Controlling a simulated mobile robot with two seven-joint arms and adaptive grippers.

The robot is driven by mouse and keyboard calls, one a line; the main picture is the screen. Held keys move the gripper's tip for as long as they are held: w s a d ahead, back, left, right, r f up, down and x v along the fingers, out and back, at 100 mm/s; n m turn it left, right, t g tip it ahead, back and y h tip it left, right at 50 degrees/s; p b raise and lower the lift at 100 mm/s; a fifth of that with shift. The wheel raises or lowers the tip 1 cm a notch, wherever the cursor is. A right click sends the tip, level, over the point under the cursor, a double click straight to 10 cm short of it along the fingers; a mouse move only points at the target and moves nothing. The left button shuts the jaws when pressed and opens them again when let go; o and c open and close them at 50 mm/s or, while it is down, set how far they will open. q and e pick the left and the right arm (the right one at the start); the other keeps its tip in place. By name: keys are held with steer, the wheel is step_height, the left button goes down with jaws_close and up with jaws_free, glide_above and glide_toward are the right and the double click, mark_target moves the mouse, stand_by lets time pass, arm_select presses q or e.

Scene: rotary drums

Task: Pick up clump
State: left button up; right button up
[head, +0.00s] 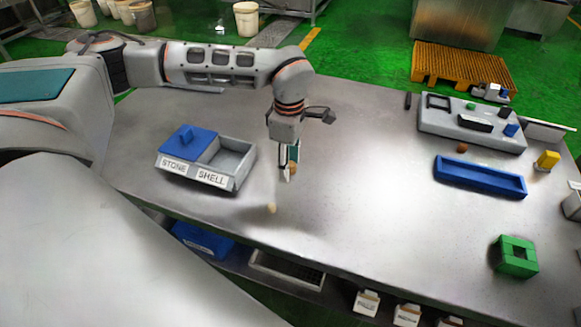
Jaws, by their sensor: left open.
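My left gripper (287,172) points down over the steel table (350,190), just right of the STONE/SHELL box, with its jaws open. A small brown lump (293,168) shows at its fingers, partly hidden; I cannot tell whether it touches them. A small tan lump (271,208) lies nearer the table's front edge, below and slightly left of the fingertips. I cannot tell which lump is the clump. My right gripper is not in view.
The two-part box (232,187) has a blue lid (189,142) over its STONE side; its SHELL side is open. At right are a blue tray (480,177), a brown ball (462,147), a grey fixture (450,122), a yellow block (547,160) and a green block (516,257). The middle is clear.

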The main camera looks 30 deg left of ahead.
arm_select(q)
steer(key=c, duration=0.8)
steer(key=shift+c, duration=0.2)
